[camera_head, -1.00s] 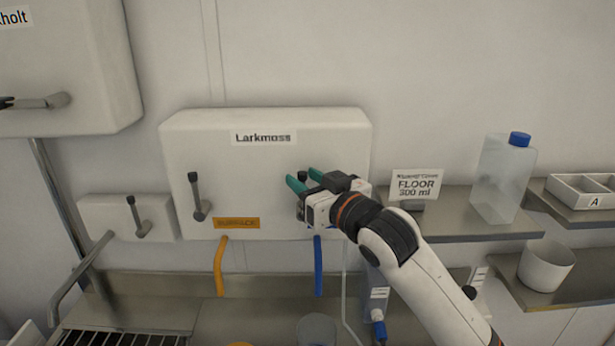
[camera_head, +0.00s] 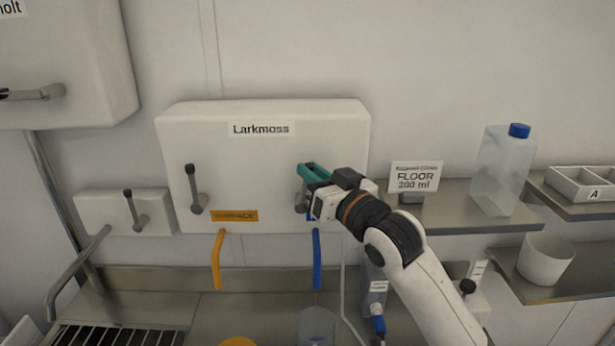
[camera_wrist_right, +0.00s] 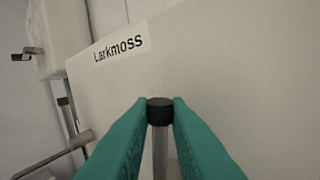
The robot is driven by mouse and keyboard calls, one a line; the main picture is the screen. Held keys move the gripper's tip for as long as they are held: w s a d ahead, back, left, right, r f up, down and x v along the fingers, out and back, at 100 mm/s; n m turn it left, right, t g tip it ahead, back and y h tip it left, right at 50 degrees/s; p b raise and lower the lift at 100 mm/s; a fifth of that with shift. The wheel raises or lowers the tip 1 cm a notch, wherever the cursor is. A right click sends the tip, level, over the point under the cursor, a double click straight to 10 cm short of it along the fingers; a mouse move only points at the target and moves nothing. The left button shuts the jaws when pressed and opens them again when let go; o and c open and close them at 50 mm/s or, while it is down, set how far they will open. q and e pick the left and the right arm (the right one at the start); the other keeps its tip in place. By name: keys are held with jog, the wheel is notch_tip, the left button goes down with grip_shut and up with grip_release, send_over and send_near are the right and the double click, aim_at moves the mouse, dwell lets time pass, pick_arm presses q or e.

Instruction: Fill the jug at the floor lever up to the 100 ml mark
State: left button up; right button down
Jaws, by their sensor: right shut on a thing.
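The white Larkmoss box (camera_head: 262,150) hangs on the wall, with a lever (camera_head: 198,195) and an orange SURFACE label (camera_head: 234,216) at its left. My right gripper (camera_head: 312,173) is shut on the black-capped lever (camera_wrist_right: 160,108) at the box's right side, above the blue hose (camera_head: 317,260). In the right wrist view, the green fingers (camera_wrist_right: 160,120) press both sides of that cap. My gripper hides most of this lever and any label there. A clear jug (camera_head: 317,326) stands below the blue hose, cut off by the bottom edge; its marks and level cannot be read. My left gripper is not in view.
A yellow hose (camera_head: 219,262) hangs left, above a partly seen yellow-orange object (camera_head: 238,342). A card reading FLOOR (camera_head: 416,177), a blue-capped bottle (camera_head: 502,170) and a white cup (camera_head: 546,260) stand on right shelves. A drain grid (camera_head: 110,337) lies lower left.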

jog(key=c, duration=1.4)
grip_release()
jog(key=shift+o, duration=0.2)
jog(key=shift+s, duration=0.1)
jog(key=b+v, duration=0.3)
jog(key=v, duration=0.9)
jog(key=shift+b, duration=0.35)
